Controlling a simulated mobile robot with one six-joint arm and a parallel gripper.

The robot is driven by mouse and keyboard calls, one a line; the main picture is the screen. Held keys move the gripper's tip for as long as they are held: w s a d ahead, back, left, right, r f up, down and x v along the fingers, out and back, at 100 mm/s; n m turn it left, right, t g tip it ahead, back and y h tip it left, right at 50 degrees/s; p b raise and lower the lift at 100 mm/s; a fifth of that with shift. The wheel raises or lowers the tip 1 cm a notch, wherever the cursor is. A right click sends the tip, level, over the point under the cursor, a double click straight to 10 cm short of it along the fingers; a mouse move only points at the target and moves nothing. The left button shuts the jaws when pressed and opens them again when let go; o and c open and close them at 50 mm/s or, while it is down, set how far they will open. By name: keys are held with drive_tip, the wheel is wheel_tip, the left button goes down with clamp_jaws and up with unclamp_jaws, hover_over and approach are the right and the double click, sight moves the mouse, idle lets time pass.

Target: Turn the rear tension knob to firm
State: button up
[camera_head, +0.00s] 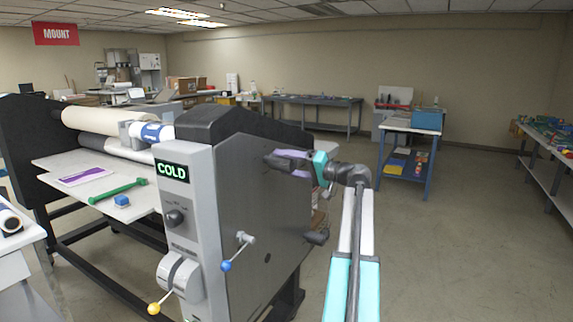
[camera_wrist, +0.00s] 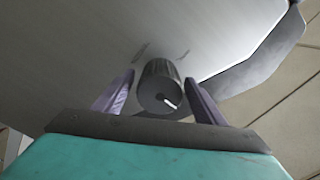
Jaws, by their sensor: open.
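The laminator (camera_head: 250,185) stands at centre left, its grey side panel facing me. In the wrist view a dark ribbed round knob (camera_wrist: 158,86) stands out from this panel. A short white pointer line on its face slants toward the lower right. Small markings on the panel beyond it are too blurred to read. My gripper (camera_wrist: 159,80) is open, one purple finger on each side of the knob, with a narrow gap seeming to show on each side. In the head view my gripper (camera_head: 284,161) is at the panel's upper rear part and mostly hides the knob.
Below my gripper, a black knob-like part (camera_head: 317,237) sticks out near the panel's rear edge. A blue-tipped lever (camera_head: 232,257) and a yellow-tipped lever (camera_head: 162,301) project nearer. The front shows a green COLD display (camera_head: 172,172) and a dial (camera_head: 174,217). Floor at right is clear.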

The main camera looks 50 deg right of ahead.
drive_tip(key=b+v, duration=0.2)
drive_tip(key=v, duration=1.1)
drive_tip(key=shift+s, duration=0.35)
drive_tip(key=shift+f, duration=0.1)
